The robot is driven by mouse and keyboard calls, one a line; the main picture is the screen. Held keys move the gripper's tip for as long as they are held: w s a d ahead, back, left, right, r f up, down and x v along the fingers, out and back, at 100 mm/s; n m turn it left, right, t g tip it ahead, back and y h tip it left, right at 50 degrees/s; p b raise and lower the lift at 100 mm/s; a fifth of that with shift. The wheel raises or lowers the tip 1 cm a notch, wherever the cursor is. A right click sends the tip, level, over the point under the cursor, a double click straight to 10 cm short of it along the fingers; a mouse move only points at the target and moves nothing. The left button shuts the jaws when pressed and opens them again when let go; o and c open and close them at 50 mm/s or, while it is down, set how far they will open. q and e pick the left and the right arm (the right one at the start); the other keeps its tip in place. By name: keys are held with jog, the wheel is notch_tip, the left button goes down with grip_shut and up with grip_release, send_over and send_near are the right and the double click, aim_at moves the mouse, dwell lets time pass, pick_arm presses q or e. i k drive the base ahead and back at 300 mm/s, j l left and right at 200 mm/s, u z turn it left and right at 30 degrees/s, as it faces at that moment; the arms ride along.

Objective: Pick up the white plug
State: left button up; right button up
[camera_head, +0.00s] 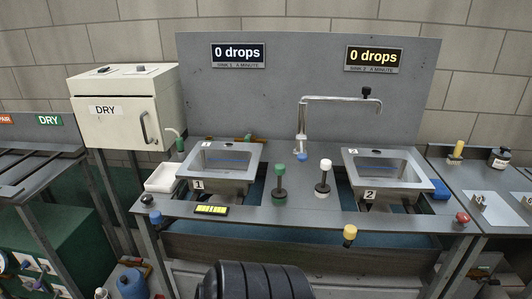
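Neither of my grippers is in view, and nothing is seen touching either piece.
Sink 1 (197,184) is left and sink 2 (363,194) right on the counter. A tall tap (301,125) rises behind the plugs. A yellow knob (350,232) is at the front edge. A white DRY cabinet (120,128) stands left.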

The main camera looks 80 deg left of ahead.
aim_at(323, 188)
jog(key=u, duration=2.3)
